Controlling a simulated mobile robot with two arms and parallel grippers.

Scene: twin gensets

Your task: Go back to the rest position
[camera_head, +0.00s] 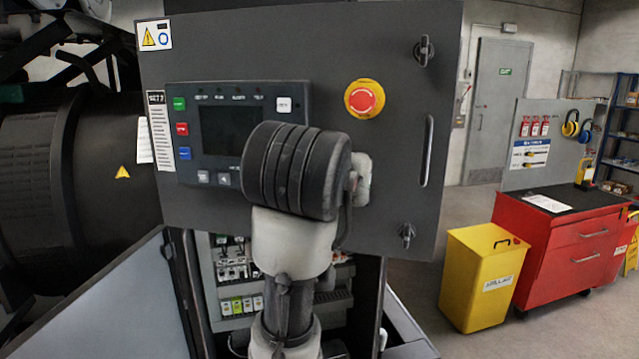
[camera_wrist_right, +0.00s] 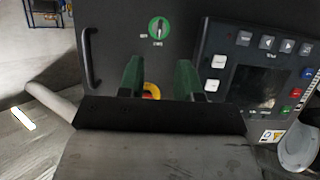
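The dark control panel door (camera_head: 400,190) of a genset fills the middle of the head view. One of my arms rises in front of it and covers part of its display unit (camera_head: 180,90); no gripper fingers show there. In the right wrist view, which is upside down, my right gripper (camera_wrist_right: 158,77) has two green fingers apart with nothing between them. It faces the panel near the rotary switch (camera_wrist_right: 159,28). The red and yellow emergency stop (camera_head: 364,99) shows in the head view; its yellow edge (camera_wrist_right: 152,90) shows between the fingers. My left gripper is not in view.
An open cabinet with wiring (camera_head: 235,270) lies below the panel. A panel handle (camera_head: 427,150) stands out at the right. A yellow bin (camera_head: 475,290) and red tool cabinet (camera_head: 570,250) stand further right. Open floor lies between the genset and the bin.

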